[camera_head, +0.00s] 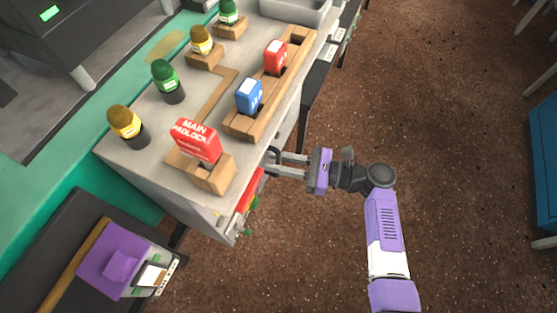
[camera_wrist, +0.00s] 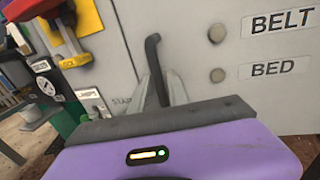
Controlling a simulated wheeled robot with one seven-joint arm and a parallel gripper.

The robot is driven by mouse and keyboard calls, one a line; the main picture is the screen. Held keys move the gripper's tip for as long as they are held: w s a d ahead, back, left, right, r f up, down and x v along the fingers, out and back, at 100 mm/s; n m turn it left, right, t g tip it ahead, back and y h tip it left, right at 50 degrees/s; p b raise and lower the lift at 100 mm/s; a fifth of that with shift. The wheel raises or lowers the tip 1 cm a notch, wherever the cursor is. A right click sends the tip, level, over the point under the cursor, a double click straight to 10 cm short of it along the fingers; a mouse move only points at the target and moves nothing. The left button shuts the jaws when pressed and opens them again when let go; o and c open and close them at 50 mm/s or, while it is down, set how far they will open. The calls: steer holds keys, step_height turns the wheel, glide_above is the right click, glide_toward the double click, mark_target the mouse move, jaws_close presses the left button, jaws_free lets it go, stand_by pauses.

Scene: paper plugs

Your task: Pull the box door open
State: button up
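The box door is a flat grey panel (camera_wrist: 210,110) that fills much of the wrist view, with a dark bent handle (camera_wrist: 153,62) standing out from it. My gripper (camera_wrist: 160,82) is open, with one grey finger on each side of the handle. I cannot tell whether either finger touches it. In the head view my gripper (camera_head: 276,163) is at the side of the grey bench, its two fingers apart and pointing left at the side face. The handle is mostly hidden there by the fingers. The door looks shut.
Knobs and BELT (camera_wrist: 281,22) and BED (camera_wrist: 272,69) labels are beside the handle. A red lever (camera_wrist: 30,8) is at upper left. The bench top (camera_head: 150,165) holds padlock blocks (camera_head: 197,140) and coloured plugs (camera_head: 165,80). The brown floor (camera_head: 450,130) on the right is clear.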

jaws_close()
steer(key=shift+d, duration=0.1)
stand_by(1.2)
